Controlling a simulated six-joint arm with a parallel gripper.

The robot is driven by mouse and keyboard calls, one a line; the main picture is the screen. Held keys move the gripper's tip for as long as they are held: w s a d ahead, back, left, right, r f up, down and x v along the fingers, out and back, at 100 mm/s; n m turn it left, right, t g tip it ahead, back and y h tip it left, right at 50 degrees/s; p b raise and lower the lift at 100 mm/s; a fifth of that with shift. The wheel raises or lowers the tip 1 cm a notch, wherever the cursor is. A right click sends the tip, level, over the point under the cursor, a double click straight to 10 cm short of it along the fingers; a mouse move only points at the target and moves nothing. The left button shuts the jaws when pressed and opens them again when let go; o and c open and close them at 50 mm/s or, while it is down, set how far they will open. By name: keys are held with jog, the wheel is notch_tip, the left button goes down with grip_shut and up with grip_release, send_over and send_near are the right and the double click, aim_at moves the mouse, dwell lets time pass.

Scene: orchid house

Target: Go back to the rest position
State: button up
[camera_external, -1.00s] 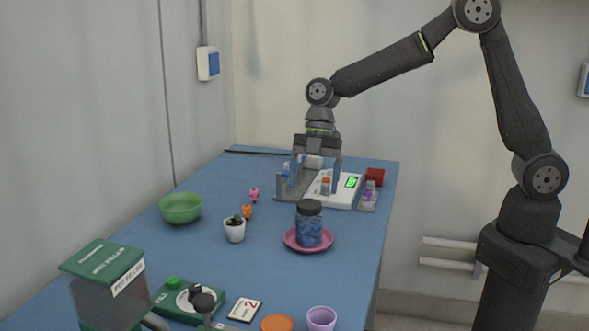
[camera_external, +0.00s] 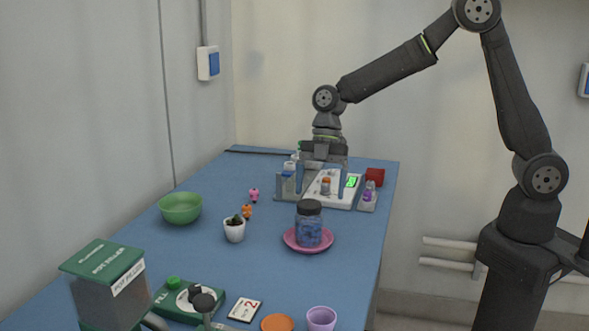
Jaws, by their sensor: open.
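My gripper (camera_external: 321,192) points down over the far part of the blue table. A grey rack (camera_external: 290,187) with a blue-topped piece stands just left of the fingers.
A dark-lidded jar (camera_external: 309,226) stands on a pink saucer (camera_external: 291,245) nearer the camera. A green bowl (camera_external: 181,209), potted plant (camera_external: 234,230) and small figures stand left. The pot filler (camera_external: 105,285) is at front.

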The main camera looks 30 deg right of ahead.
jog(key=w+d+r, duration=0.3)
jog(key=d+r, duration=0.1)
jog(key=d, duration=0.1)
jog(key=w+a+m+t+y, duration=0.1)
jog(key=w+a+m, duration=0.25)
jog(key=a, duration=0.75)
jog(key=w+a+m+t, duration=0.2)
jog(key=a+m, duration=0.2)
jog(key=a, duration=0.7)
jog(key=s+a+f+m, duration=0.1)
jog(key=s+a, duration=0.1)
jog(key=a, duration=0.3)
jog(key=s+a+f+m, duration=0.1)
jog(key=s+a+f, duration=0.1)
jog(key=a, duration=0.3)
jog(key=shift+f+t, duration=0.3)
jog(key=shift+a, duration=0.1)
